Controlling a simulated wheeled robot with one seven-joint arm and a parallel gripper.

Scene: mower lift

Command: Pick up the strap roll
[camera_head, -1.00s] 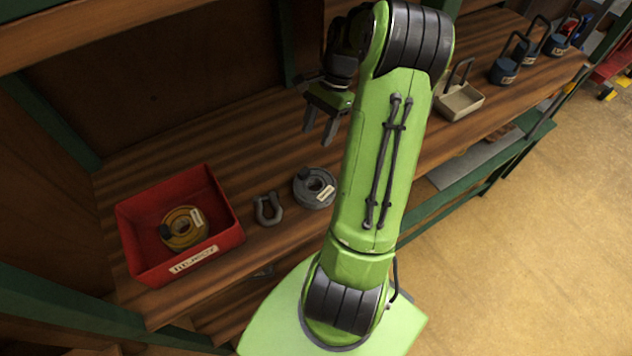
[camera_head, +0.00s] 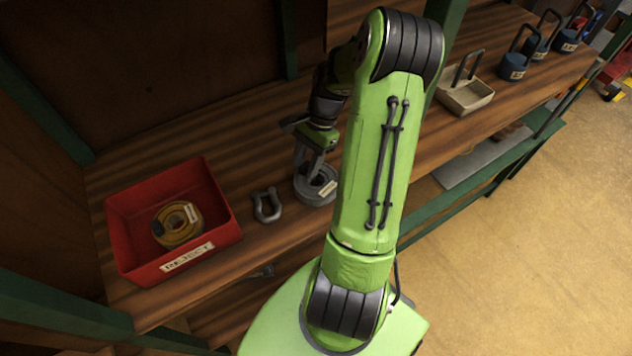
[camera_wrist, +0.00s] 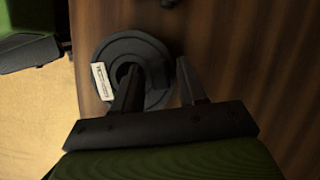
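A grey strap roll (camera_head: 322,193) with a white label lies flat on the wooden shelf. It also shows in the wrist view (camera_wrist: 112,52), with its label on the left side. My gripper (camera_head: 308,167) points down at the roll. In the wrist view my gripper (camera_wrist: 159,82) has its fingers apart: the left finger is over or in the roll's centre hole, the right one beside its outer edge. The roll's band lies between them, and I see no grip on it. How deep the fingertips reach is hard to tell.
A red bin (camera_head: 225,236) labelled REJECT holds a tan roll (camera_head: 178,224). A grey shackle (camera_head: 267,206) lies between bin and grey roll. A beige handled tray (camera_head: 466,98) and several blue padlock-like items (camera_head: 513,66) stand farther right. A green post rises behind.

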